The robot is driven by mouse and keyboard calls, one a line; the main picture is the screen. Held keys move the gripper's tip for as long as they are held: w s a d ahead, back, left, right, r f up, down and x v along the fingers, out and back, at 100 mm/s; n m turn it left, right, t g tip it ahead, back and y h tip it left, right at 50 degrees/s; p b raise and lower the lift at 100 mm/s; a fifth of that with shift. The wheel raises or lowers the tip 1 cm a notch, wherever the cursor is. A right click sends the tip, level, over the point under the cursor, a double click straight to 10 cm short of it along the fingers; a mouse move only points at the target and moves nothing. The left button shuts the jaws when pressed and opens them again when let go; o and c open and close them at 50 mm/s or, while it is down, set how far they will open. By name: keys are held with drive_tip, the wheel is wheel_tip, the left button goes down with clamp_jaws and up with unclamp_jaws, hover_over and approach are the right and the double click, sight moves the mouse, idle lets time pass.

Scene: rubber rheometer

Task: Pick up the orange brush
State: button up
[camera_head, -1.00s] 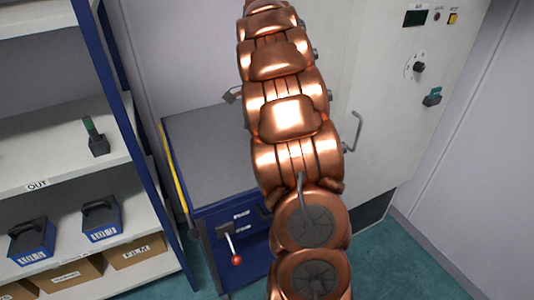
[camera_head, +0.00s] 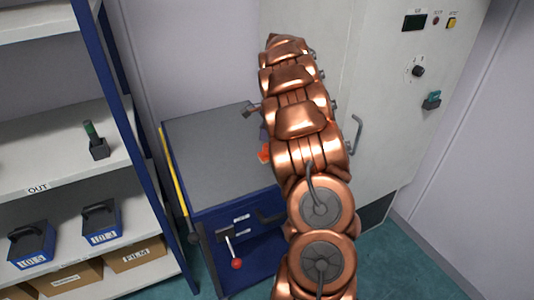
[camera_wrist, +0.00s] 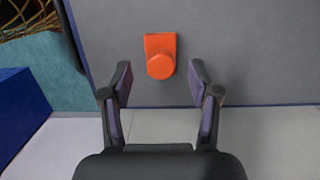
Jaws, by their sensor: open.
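The orange brush (camera_wrist: 160,56) shows whole in the wrist view, with a squarish part and a rounded part, on the grey top of the blue cabinet (camera_wrist: 265,60). My gripper (camera_wrist: 160,76) is open, its two fingers apart on either side below the brush in the picture. Nothing is between the fingertips except the lower edge of the brush's area. In the head view, only a small orange piece of the brush (camera_head: 264,153) shows beside my copper arm. My arm hides the rest of it and most of my gripper.
The blue cabinet's grey top (camera_head: 205,150) is otherwise clear on its left. A white machine cabinet (camera_head: 390,120) with a handle stands behind and to the right. A shelf rack (camera_head: 75,140) with blue boxes and cartons stands at the left.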

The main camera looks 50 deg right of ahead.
sight(267, 153)
drive_tip(key=shift+w+a+f, duration=0.15)
drive_tip(key=shift+f, duration=1.15)
clamp_jaws()
